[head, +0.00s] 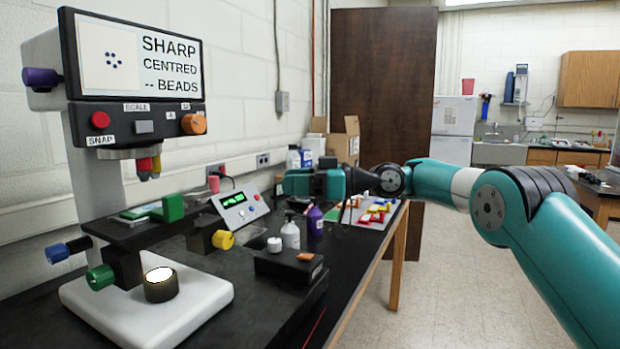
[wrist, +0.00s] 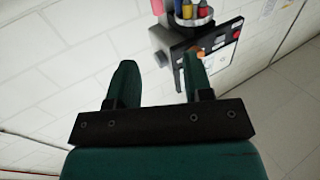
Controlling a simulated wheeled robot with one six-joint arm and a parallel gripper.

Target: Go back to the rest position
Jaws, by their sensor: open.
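My gripper (head: 288,183) is stretched out over the black bench in the head view, its teal fingers pointing left toward the microscope. In the wrist view my gripper (wrist: 159,78) shows two teal fingers spread well apart with nothing between them. It is open and empty. My teal arm reaches in from the right side of the head view, with its elbow raised. The microscope (head: 133,118) stands to the left of the gripper, apart from it. Its screen reads "SHARP CENTRED -- BEADS". In the wrist view the microscope (wrist: 215,50) appears upside down beyond the fingers.
The bench (head: 345,270) carries a green-display control box (head: 240,207), a white bottle (head: 290,235), a purple bottle (head: 315,222) and a black box (head: 288,265). Colored pieces lie on a pale mat (head: 377,220). A cardboard box (head: 343,140) stands behind. The floor at right is clear.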

